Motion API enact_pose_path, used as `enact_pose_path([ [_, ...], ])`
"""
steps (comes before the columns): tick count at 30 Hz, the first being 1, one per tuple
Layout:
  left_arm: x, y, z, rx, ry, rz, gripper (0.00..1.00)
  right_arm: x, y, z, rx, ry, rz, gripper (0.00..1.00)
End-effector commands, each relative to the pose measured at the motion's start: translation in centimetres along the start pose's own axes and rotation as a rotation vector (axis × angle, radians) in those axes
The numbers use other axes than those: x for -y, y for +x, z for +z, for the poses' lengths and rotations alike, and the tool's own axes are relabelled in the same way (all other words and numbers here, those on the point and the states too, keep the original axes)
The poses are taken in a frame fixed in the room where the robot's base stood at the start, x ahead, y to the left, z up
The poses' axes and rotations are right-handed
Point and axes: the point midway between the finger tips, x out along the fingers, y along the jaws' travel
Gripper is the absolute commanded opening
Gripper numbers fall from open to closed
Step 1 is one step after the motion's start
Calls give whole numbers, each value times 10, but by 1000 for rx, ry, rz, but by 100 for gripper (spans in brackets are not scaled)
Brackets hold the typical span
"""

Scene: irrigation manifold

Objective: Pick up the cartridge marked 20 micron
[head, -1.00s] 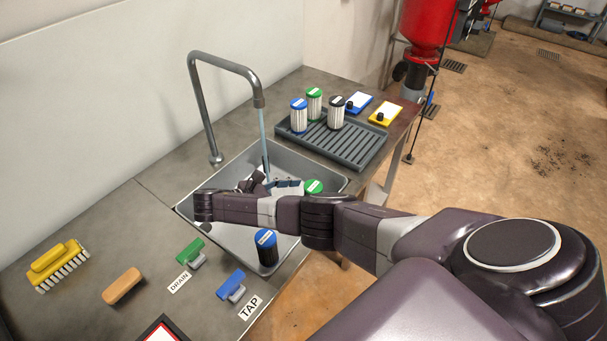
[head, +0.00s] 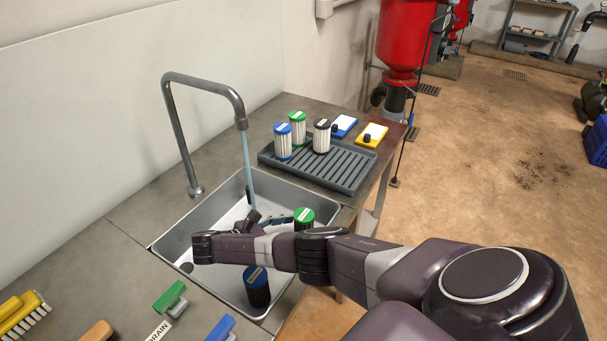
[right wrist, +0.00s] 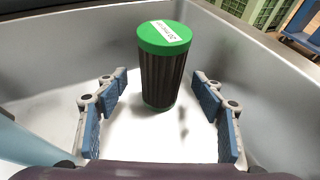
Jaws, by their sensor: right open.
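A dark pleated cartridge with a green cap (head: 304,216) stands upright in the sink. In the right wrist view this green-capped cartridge (right wrist: 162,75) has a white cap label that seems to read 20, with smaller print I cannot read surely. My right gripper (head: 280,219) is low in the sink beside it. In the right wrist view my right gripper (right wrist: 160,108) is open, with blue finger pads left and right of the cartridge's near side and gaps to both. A dark blue-capped cartridge (head: 257,288) stands nearer in the sink. My left gripper is not in view.
Water runs from the tap (head: 240,118) into the sink (head: 170,250). A grey ribbed tray (head: 345,178) behind holds white cartridges with blue, green (head: 298,127) and black caps. The sink walls rise close around my right gripper. Handles and a brush lie at front left.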

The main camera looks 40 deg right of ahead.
Motion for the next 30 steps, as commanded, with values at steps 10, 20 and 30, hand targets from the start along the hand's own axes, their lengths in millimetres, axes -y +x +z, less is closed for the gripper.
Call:
enact_pose_path([
  [10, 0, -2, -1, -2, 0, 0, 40, 2, 33, 0, 0, -1, 0, 62],
  [20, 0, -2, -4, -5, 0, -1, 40, 2, 33, 0, 0, -1, -1, 37],
  [30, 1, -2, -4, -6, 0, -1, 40, 2, 32, 0, 1, -1, -1, 13],
])
